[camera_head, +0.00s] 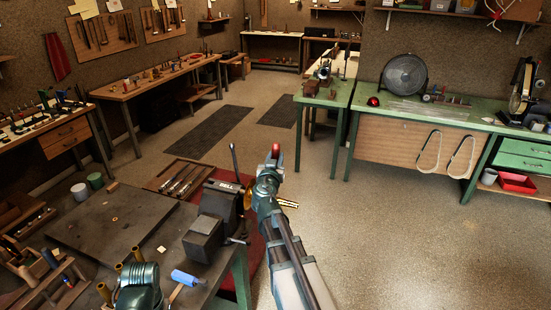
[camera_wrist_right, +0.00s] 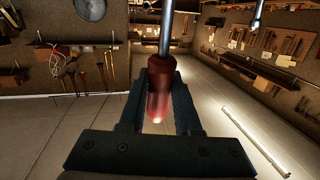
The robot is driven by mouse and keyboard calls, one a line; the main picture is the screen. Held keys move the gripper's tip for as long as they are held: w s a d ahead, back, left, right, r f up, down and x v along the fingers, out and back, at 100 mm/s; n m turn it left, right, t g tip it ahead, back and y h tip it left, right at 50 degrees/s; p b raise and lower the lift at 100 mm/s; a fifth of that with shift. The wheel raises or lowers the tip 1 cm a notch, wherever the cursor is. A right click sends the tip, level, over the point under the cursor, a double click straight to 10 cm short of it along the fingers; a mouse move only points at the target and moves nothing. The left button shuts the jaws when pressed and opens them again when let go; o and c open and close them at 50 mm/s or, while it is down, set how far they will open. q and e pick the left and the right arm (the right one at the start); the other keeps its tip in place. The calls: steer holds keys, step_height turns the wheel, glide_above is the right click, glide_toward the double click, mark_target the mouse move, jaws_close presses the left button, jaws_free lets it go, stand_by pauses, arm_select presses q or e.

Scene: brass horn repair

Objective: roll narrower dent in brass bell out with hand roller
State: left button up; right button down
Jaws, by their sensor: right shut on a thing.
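My right gripper (camera_head: 272,165) is shut on the red handle (camera_head: 275,151) of the hand roller, just right of the vise. In the right wrist view, the red handle (camera_wrist_right: 161,88) sits between the two fingers, with a metal shaft (camera_wrist_right: 166,35) running up out of frame; the roller's working end is not visible.
A dark vise (camera_head: 215,212) with an upright lever stands on the near bench (camera_head: 110,225). A tool tray (camera_head: 182,180) is behind. Open floor (camera_head: 370,225) lies to the right.

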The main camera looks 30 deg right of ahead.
steer(key=shift+f+b, duration=0.45)
steer(key=shift+f, duration=0.05)
steer(key=shift+s, duration=0.15)
steer(key=shift+s+d+r, duration=0.15)
steer(key=shift+s+d, duration=0.25)
steer(key=shift+s+d, duration=0.25)
stand_by(0.4)
steer(key=shift+w+a+f, duration=0.1)
steer(key=shift+f, duration=0.1)
